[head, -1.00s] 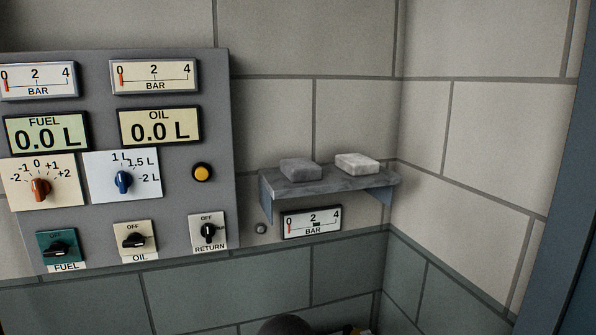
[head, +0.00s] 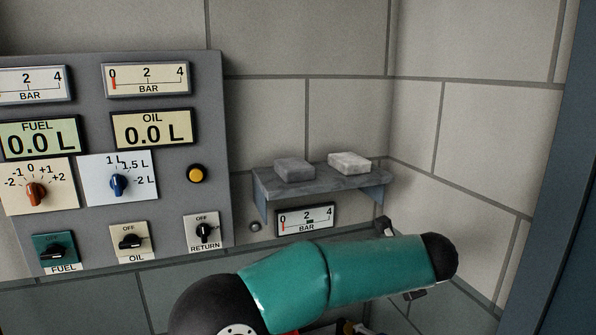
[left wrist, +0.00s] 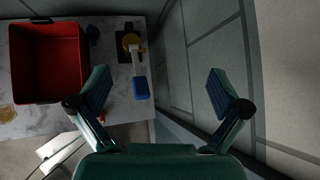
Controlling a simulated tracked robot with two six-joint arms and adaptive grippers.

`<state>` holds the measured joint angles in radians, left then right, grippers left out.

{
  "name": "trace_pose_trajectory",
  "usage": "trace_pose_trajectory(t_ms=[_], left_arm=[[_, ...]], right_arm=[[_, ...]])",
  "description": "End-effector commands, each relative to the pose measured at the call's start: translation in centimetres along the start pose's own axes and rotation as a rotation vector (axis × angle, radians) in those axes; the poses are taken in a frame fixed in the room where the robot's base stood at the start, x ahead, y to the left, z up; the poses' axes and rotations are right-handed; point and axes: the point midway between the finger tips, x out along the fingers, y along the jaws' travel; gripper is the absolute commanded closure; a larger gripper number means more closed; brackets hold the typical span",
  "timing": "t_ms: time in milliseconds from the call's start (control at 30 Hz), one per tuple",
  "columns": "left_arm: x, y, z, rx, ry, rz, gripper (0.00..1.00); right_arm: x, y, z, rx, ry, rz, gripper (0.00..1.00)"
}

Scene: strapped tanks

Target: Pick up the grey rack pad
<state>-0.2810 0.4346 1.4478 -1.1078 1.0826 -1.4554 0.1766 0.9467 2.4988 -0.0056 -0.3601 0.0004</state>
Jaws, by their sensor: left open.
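The grey pad (head: 294,169) is a dark grey block lying on the left part of a small wall shelf (head: 325,185) in the head view. A paler, whitish pad (head: 350,162) lies beside it on the right, with a gap between them. My left gripper (left wrist: 158,88) is open and empty in the left wrist view, its two fingers wide apart. In the head view my teal arm crosses below the shelf and mostly hides that gripper. Neither pad shows in the left wrist view. My right gripper is not in view.
A grey control panel (head: 75,190) with gauges and knobs is left of the shelf. A gauge (head: 306,219) hangs just under it. The wall corner is close on the right. The left wrist view shows a red bin (left wrist: 48,62) and a blue-ended tool (left wrist: 140,88) on a table.

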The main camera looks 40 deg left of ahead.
Motion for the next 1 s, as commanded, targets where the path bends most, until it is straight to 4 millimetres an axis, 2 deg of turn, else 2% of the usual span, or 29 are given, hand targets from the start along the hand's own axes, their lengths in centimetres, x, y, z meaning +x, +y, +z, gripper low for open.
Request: trace_pose_trajectory(t_ms=[33,100,200,300,400,467,567,900,1000], left_arm=[[-3.8,0.0,4.9,0.043,-0.113,0.005,0.0],[-8.2,1.3,10.3,0.091,-0.239,0.05,0.0],[-13.6,3.9,15.8,0.115,-0.357,0.127,0.0],[-17.2,6.3,18.9,0.117,-0.419,0.194,0.0],[-19.0,8.0,20.6,0.113,-0.445,0.236,0.0],[-19.2,8.6,21.1,0.112,-0.45,0.251,0.0],[-18.2,9.0,21.8,0.113,-0.452,0.258,0.0],[-12.0,10.4,24.9,0.114,-0.451,0.258,0.0],[-10.7,10.6,25.6,0.115,-0.451,0.255,0.0]], right_arm=[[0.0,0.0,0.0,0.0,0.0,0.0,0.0],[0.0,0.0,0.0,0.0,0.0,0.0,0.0],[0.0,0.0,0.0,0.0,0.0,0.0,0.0],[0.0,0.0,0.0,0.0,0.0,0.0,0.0],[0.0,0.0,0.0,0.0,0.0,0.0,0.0],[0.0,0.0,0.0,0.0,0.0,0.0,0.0],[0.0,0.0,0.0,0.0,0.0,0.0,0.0],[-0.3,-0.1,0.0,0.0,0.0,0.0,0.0],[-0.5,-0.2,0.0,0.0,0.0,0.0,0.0]])
